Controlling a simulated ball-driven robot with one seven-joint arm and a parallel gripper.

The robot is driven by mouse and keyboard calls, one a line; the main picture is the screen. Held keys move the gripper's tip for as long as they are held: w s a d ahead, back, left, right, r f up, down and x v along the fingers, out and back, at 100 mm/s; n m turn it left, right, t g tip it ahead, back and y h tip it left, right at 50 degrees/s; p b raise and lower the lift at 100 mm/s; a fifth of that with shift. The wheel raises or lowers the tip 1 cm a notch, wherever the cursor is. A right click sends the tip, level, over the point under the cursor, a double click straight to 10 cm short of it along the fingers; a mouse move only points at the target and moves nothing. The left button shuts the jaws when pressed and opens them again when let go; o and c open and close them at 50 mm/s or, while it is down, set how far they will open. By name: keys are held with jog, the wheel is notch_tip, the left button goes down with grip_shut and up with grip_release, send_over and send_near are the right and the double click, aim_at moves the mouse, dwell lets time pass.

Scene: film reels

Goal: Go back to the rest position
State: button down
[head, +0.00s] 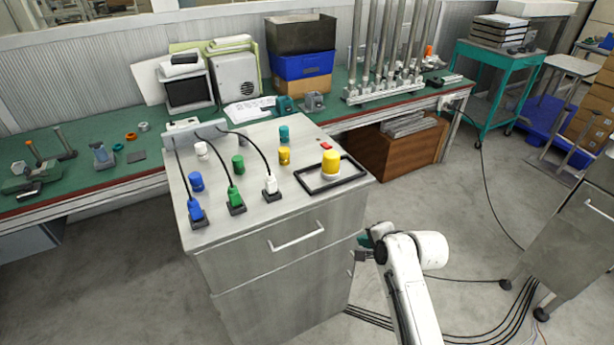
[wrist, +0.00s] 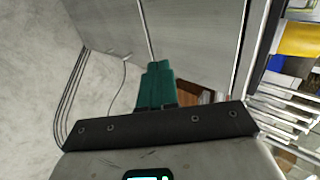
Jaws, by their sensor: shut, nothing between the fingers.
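My gripper (head: 366,241) is beside the right side of the grey cabinet (head: 270,262), below its top, in the head view. In the wrist view its green fingers (wrist: 155,84) are together with nothing between them. It points past the cabinet's side, and any contact with the cabinet cannot be told. A yellow cylinder (head: 331,162) stands inside a black square frame (head: 330,174) at the right. Blue, green and white pieces with cables sit along the front left.
A long green workbench (head: 95,170) runs behind the cabinet, with bins, a monitor and metal tubes. A teal cart (head: 490,65) stands at the back right. Another grey cabinet (head: 570,225) stands at the right edge. Black cables (head: 470,338) cross the floor between the cabinets.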

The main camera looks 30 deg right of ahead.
jog(key=shift+s, duration=0.1)
jog(key=s+a+f+n+g, duration=0.1)
jog(key=s+n, duration=0.4)
jog(key=s, duration=0.5)
jog(key=s+a+f+n+g, duration=0.1)
jog(key=s+a+n+g, duration=0.3)
jog(key=s, duration=0.6)
jog(key=s+a+f+n+g, duration=0.1)
jog(key=s+a+n+g, duration=0.2)
jog(key=s+a+n, duration=0.3)
jog(key=s+n, duration=0.2)
jog(key=s, duration=0.2)
jog(key=shift+s+a, duration=0.25)
jog(key=shift+s, duration=0.15)
